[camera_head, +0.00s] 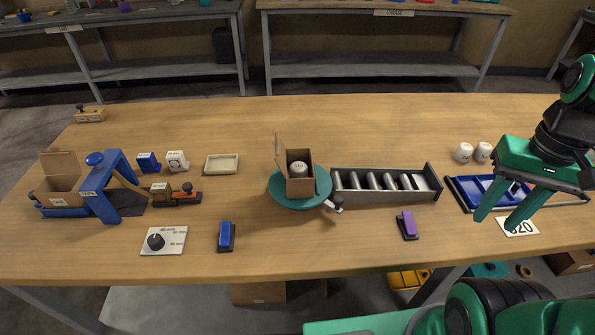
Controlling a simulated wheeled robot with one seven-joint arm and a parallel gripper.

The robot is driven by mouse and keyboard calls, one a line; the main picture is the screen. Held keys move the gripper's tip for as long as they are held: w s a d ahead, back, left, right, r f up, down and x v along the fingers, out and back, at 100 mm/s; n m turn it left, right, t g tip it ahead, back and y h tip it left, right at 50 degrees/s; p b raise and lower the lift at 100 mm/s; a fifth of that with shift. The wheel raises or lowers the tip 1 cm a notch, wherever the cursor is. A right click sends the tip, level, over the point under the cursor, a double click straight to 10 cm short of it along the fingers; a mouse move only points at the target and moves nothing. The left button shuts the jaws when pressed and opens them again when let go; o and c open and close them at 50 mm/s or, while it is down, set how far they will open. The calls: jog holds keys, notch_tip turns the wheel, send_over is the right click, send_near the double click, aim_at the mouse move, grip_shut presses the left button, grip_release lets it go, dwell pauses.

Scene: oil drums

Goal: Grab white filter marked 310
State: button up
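A white cylinder (299,168) with small dark digits, possibly 310, stands inside an open cardboard box (303,187). The box is on a round teal turntable (285,200) near the table's middle. Two more white cylinders stand side by side at the right, a left one (463,153) and a right one (483,152); their marks are too small to read. My green gripper (497,222) hangs at the right, fingers apart and empty, pointing down in front of these two and away from the box. It partly covers a blue tray (474,192) and a number card (522,229).
A rack with several metal rollers (385,184) lies right of the turntable. Purple (407,224) and blue (226,235) switches and a dial plate (164,241) are near the front edge. A blue taping device (120,185) stands at left. The table's back is mostly clear.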

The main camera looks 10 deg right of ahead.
jog(key=w+a+r+n, duration=0.2)
jog(key=w+a+n, duration=0.2)
jog(key=w+n, duration=0.3)
jog(key=n+g+y, duration=0.1)
jog(key=n+y, duration=0.3)
jog(key=n, duration=1.5)
send_near(300, 166)
jog(key=x, duration=0.5)
jog(key=shift+w, duration=0.25)
jog(key=shift+s+x, duration=0.2)
jog(key=shift+x, duration=2.75)
jog(key=shift+s, duration=0.1)
jog(key=c, duration=0.7)
